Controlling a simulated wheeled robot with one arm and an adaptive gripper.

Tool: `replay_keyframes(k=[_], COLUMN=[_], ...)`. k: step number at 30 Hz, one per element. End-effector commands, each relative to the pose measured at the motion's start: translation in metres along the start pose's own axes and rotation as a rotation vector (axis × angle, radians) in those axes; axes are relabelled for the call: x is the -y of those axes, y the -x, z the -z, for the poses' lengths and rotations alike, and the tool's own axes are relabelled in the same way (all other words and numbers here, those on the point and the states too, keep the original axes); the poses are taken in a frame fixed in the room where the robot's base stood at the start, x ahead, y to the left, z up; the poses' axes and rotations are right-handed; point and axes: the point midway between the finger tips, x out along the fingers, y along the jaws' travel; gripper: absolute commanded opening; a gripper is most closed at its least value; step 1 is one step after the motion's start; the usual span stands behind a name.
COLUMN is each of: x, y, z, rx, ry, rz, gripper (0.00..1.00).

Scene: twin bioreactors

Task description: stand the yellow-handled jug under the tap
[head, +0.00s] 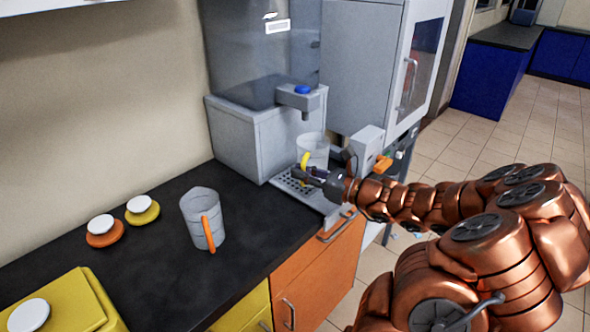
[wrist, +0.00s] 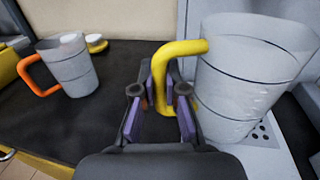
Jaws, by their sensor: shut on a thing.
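The yellow-handled jug (head: 313,151) is a clear, pale jug at the dispenser, over the perforated drip tray (head: 286,184) and below the tap (head: 305,112). My gripper (head: 312,174) is shut on its yellow handle (head: 305,160). In the wrist view the purple-padded fingers (wrist: 160,108) sit on both sides of the yellow handle (wrist: 163,75), and the jug (wrist: 250,80) looks upright. The tray's holes show beside and below its base. I cannot tell whether the base touches the tray. The tap has a blue button (head: 302,89) on top.
An orange-handled jug (head: 203,220) stands on the dark counter (head: 150,265), left of the dispenser (head: 262,130). Orange (head: 104,235) and yellow (head: 142,212) lids lie by the wall. A yellow box (head: 65,305) is at front left. A grey cabinet (head: 365,60) stands right of the dispenser.

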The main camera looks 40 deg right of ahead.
Motion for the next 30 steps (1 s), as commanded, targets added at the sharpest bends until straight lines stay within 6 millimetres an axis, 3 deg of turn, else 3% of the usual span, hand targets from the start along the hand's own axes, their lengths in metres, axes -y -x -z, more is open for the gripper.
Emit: replay_keyframes(k=[12,20,30], x=[0.037,0.046,0.045], y=[-0.04,-0.051,-0.049], z=[0.005,0.007,0.04], rx=[-0.003,-0.002,0.0], ry=[0.001,0.0,-0.002], rz=[0.001,0.0,0.0], gripper=[0.0,0.0,0.0])
